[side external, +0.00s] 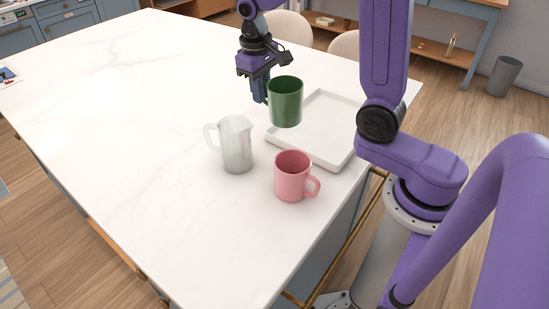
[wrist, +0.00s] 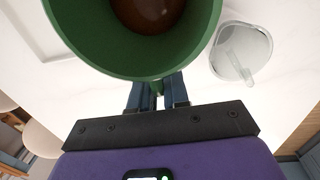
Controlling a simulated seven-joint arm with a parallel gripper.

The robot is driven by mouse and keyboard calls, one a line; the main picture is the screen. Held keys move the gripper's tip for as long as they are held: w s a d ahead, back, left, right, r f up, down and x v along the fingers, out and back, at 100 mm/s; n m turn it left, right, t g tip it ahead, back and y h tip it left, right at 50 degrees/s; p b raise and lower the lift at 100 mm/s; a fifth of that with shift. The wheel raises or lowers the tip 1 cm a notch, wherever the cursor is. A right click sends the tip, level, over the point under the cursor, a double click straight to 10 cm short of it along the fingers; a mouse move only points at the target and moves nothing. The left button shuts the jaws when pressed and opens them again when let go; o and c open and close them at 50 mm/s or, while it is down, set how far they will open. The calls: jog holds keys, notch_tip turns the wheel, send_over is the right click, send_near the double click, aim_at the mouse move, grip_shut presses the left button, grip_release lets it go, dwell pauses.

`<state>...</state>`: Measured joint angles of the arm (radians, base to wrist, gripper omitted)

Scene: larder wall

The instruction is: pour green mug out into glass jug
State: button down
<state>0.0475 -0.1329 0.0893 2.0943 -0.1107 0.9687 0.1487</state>
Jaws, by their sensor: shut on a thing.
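The green mug (side external: 286,103) is held upright in the air in the side external view, above the near-left edge of the white tray. My gripper (side external: 262,90) is shut on the mug's handle side. In the wrist view the gripper fingers (wrist: 156,92) meet at the handle, and the green mug (wrist: 85,50) holds a brown content (wrist: 148,10). The glass jug (side external: 237,147) stands upright on the counter, left of and nearer than the mug, with its handle to the left. It also shows in the wrist view (wrist: 238,48) at the upper right, apart from the mug. The jug's inside looks empty.
A pink mug (side external: 292,178) stands right of the jug, close to the counter's edge. The white tray (side external: 338,160) lies behind it, with no object seen on it. The white counter (side external: 120,100) is clear to the left.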

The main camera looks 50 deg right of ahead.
notch_tip(320, 180, down, 5)
jog(key=shift+r, duration=2.55)
notch_tip(320, 180, down, 5)
jog(key=w+a+n, duration=0.2)
jog(key=w+n, duration=0.2)
jog(key=w, duration=0.3)
jog(key=w+a+n+y, duration=0.1)
jog(key=w+a+n, duration=0.2)
jog(key=w+n, duration=0.2)
jog(key=w, duration=0.3)
jog(key=shift+a, duration=0.25)
jog(key=s+a+r+t+h, duration=0.4)
jog(key=r+t+h, duration=0.1)
jog(key=t+h, duration=0.2)
